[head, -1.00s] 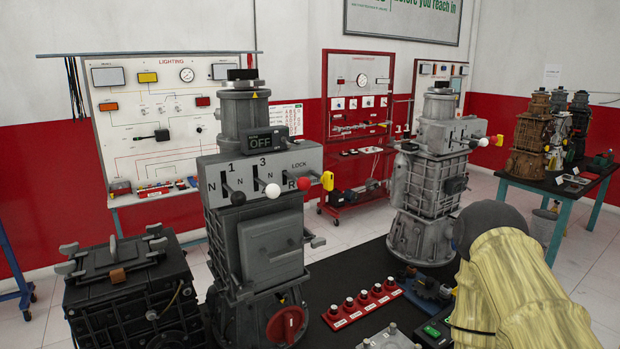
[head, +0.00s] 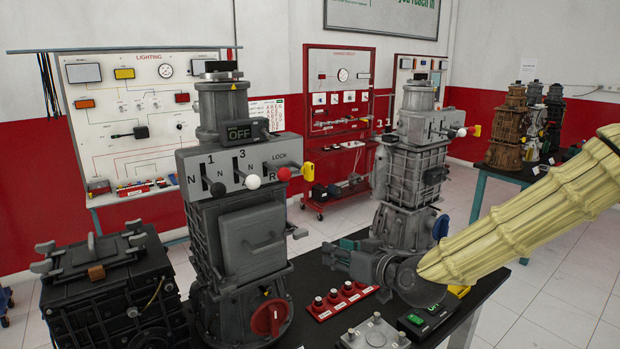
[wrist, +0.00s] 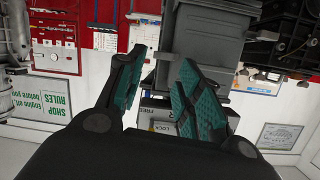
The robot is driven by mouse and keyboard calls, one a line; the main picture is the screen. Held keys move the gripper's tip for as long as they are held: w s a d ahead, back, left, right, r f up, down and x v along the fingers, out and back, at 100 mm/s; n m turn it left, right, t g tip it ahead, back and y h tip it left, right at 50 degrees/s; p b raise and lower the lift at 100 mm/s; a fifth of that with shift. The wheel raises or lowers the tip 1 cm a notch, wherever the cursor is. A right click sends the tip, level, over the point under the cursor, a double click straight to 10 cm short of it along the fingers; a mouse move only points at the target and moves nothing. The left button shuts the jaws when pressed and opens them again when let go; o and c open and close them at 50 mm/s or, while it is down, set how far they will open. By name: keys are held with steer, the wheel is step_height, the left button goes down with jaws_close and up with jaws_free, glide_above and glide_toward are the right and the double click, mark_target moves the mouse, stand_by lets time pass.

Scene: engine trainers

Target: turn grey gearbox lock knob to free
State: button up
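The near grey gearbox (head: 238,222) stands upright on the black bench. Its grey control head carries black, white and red ball levers. The yellow lock knob (head: 308,171) sticks out at the head's right end, beside the LOCK lettering. My gripper (head: 335,252) is right of this gearbox, below the knob's height and apart from it. In the wrist view my gripper (wrist: 165,85) is open, its teal-padded fingers spread with nothing held. A grey gearbox (wrist: 203,40) appears upside down beyond them, with FREE and LOCK lettering between the fingers. I cannot make out the knob there.
A second, lighter grey gearbox (head: 412,165) with a yellow knob stands behind my gripper. A red button strip (head: 343,299) and a metal plate (head: 374,334) lie at the bench front. A black lidded unit (head: 110,290) stands at left.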

mark_target(312, 171)
step_height(312, 171, up, 16)
steer(key=n+t+y, duration=0.2)
steer(key=shift+r+p+x, duration=0.15)
steer(key=shift+p+x, duration=0.5)
steer(key=shift+x, duration=1.3)
steer(key=shift+r+p+x, duration=0.2)
steer(key=shift+p+x, duration=0.4)
steer(key=shift+x, duration=1.4)
steer(key=shift+r+p+x, duration=0.15)
steer(key=shift+p+x, duration=0.5)
steer(key=shift+x, duration=1.3)
jaws_close()
